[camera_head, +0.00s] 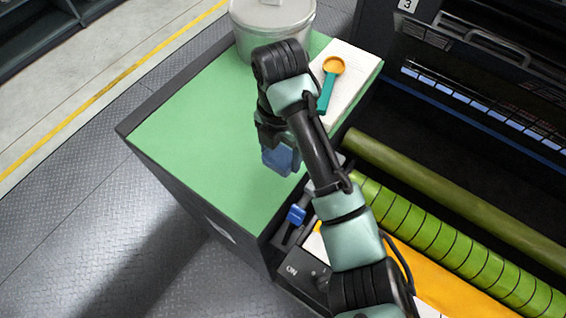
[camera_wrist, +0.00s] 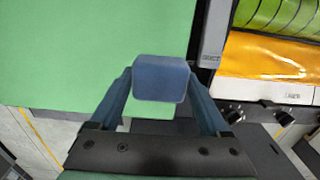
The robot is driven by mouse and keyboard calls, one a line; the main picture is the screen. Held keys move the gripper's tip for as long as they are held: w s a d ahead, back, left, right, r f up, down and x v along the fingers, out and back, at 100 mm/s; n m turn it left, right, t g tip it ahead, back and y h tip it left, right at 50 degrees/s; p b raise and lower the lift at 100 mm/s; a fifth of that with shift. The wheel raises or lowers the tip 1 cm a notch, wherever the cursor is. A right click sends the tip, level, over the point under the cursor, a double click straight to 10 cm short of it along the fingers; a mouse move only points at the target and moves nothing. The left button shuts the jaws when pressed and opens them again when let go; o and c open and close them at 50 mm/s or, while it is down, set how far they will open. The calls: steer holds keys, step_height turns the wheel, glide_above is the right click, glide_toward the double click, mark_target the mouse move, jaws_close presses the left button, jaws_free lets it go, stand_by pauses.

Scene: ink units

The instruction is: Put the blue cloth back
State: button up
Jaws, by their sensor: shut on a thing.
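The blue cloth (camera_head: 279,160) is a small folded block below my gripper (camera_head: 276,143), over the right part of the green tabletop (camera_head: 190,110). In the wrist view the blue cloth (camera_wrist: 161,78) sits between the two fingertips, and my gripper (camera_wrist: 161,88) is shut on it. Green surface shows beyond and just below the cloth there. I cannot tell whether the cloth touches the tabletop. My arm hides part of the table's right edge.
A lidded metal bucket (camera_head: 272,28) and a white pad (camera_head: 352,65) with a teal-handled magnifier (camera_head: 327,88) stand at the table's back. A press with green rollers (camera_head: 450,190), a yellow sheet (camera_head: 415,270) and a blue-knobbed lever (camera_head: 297,213) borders the right. The table's left is clear.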

mark_target(281, 166)
steer(key=shift+f+p, duration=0.55)
steer(key=shift+f, duration=1.9)
steer(key=shift+f, duration=0.1)
steer(key=o, duration=1)
steer(key=shift+o, duration=0.2)
